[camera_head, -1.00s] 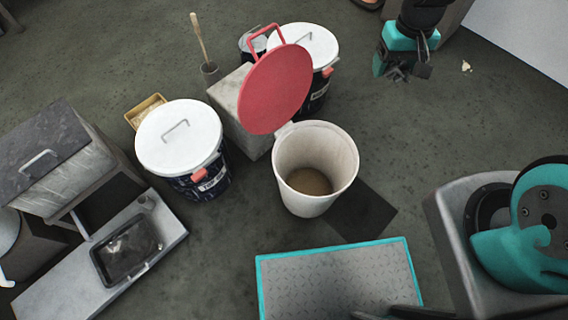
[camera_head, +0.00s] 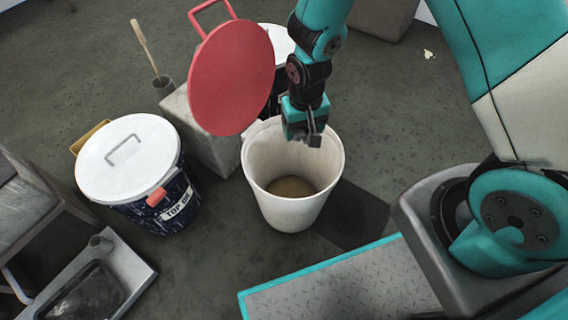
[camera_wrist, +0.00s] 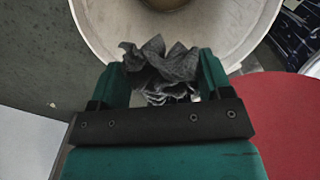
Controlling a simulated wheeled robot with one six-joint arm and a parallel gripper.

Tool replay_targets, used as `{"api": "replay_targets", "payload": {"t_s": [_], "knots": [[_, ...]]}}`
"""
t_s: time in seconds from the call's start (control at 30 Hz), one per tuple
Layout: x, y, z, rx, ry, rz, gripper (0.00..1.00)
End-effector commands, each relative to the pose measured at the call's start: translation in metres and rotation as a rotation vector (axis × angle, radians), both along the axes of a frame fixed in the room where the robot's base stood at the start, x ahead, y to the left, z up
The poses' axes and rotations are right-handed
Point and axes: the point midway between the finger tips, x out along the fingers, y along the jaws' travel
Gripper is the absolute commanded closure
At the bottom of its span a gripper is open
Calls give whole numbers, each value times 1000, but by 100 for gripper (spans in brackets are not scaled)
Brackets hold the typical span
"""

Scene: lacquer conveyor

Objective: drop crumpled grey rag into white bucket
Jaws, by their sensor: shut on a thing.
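The white bucket (camera_head: 290,212) stands open on the floor, with a brownish bottom showing inside. Its red lid (camera_head: 230,78) is tipped up at the back left; the lid also shows in the wrist view (camera_wrist: 282,120). My gripper (camera_head: 308,140) is over the bucket's back right rim. In the wrist view my gripper (camera_wrist: 160,78) is shut on the crumpled grey rag (camera_wrist: 160,68), which sits between the two teal fingers. The bucket's pale inner wall (camera_wrist: 105,25) lies behind the rag. In the head view the rag is mostly hidden by the gripper.
A dark bucket with a white lid (camera_head: 128,155) stands left of the white bucket, and another white-lidded one (camera_head: 277,42) stands behind. A grey block (camera_head: 200,130) is between them. A tray (camera_head: 85,290) lies at bottom left.

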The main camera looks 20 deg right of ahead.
Motion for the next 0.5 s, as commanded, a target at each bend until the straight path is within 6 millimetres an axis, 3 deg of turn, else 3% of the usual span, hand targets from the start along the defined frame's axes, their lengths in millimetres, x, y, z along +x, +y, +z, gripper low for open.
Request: {"api": "replay_targets", "payload": {"t_s": [0.03, 0.23, 0.5], "knots": [[0, 0, -12, 0, 0, 0, 47], [0, 0, -37, 0, 0, 0, 47], [0, 0, -44, 0, 0, 1, 47]]}}
